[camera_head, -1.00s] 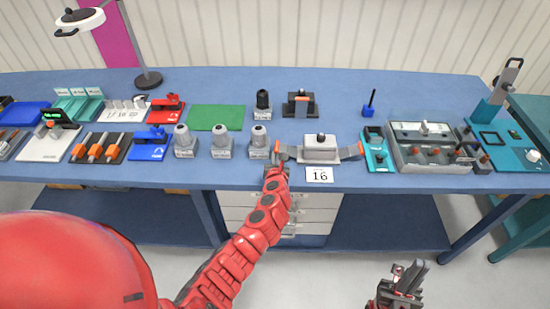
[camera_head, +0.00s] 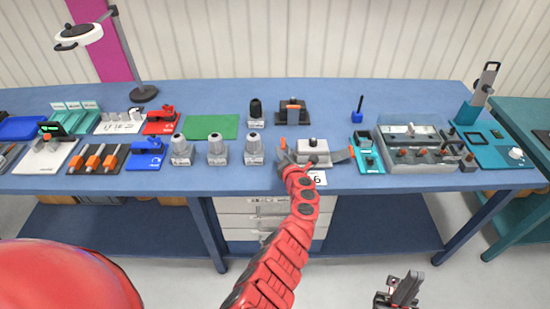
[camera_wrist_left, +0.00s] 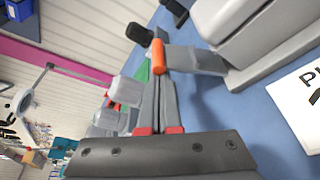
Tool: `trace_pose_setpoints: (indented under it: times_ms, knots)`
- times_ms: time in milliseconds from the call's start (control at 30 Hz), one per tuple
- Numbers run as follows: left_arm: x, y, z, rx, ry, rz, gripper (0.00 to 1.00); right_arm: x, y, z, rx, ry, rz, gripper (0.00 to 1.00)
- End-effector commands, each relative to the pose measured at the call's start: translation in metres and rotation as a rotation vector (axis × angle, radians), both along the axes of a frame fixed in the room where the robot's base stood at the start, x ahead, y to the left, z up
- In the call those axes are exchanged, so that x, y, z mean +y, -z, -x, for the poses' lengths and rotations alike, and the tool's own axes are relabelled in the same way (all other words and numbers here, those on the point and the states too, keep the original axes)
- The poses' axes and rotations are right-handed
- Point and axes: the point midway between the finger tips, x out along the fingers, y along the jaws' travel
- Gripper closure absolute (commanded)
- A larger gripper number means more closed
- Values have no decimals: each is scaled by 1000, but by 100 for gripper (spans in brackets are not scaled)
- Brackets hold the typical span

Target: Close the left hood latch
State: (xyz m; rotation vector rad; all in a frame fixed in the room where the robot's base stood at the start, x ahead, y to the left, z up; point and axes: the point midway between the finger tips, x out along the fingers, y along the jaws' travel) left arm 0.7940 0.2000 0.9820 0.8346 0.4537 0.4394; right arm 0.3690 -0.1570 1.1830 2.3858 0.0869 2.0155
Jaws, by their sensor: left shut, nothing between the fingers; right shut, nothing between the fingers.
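The grey hood (camera_head: 313,146) stands near the front edge of the blue bench, behind a number card. Its left latch (camera_head: 283,144), a grey lever with an orange end, sticks out from its left side. In the left wrist view the orange end (camera_wrist_left: 159,56) stands off the grey hood wall (camera_wrist_left: 262,28). My left gripper (camera_head: 281,158) is shut and empty, its tips close to that orange end; contact is unclear. The right latch (camera_head: 342,155) points outward to the right. My right gripper (camera_head: 408,285) is shut and empty, low in front of the bench.
The number card (camera_head: 318,178) lies in front, partly covered by my arm.

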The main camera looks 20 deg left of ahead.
Motion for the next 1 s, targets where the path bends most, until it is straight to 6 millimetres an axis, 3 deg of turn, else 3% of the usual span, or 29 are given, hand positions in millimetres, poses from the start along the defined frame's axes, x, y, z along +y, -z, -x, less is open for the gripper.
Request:
trace_pose_setpoints:
  times_ms: [233, 1000]
  knots:
    - [-16, -6, -6, 64, -1, -195, 100, 0, 13, 0, 0, 0, 0, 100]
    - [-38, -14, -13, 60, 2, -190, 100, 0, 17, 0, 0, 0, 0, 100]
